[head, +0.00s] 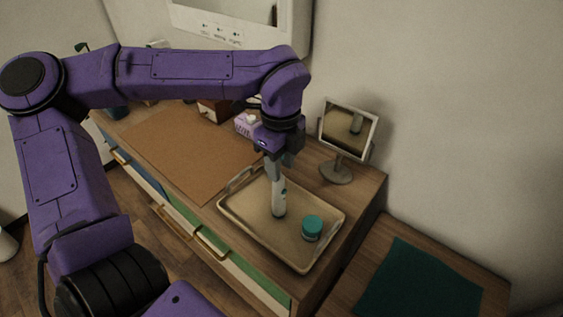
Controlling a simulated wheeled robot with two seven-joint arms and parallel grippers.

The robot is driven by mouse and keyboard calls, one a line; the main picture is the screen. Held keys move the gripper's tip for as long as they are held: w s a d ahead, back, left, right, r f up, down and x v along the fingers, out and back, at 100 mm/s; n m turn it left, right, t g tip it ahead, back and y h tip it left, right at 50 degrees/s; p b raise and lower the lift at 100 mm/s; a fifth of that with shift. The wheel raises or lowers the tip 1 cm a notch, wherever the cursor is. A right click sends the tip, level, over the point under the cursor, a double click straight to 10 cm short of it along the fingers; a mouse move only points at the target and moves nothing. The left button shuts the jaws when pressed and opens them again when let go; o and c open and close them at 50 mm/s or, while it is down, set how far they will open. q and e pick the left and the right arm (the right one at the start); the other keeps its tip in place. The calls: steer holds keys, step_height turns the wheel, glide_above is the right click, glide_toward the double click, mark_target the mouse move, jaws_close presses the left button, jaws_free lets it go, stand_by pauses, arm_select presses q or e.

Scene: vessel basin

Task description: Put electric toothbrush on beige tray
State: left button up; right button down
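The electric toothbrush (279,199), white and grey with a teal mark, is upright over the beige tray (245,228). Its lower end shows against the tray floor, left of a teal jar; I cannot tell for sure whether it touches the floor. My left gripper (279,167) comes down from above and is shut on the upper part of the toothbrush, hiding its top. My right gripper is not in view.
The teal jar (312,228) stands in the tray. A small mirror (337,172) on a stand is behind it to the right. A brown mat (185,150) and a tissue box (246,124) lie left of the tray. A dark green cloth (420,282) lies on the lower surface at right.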

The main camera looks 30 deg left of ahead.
arm_select(q)
step_height(320, 180, up, 12)
steer(key=shift+r+b, duration=0.1)
steer(key=shift+b, duration=0.55)
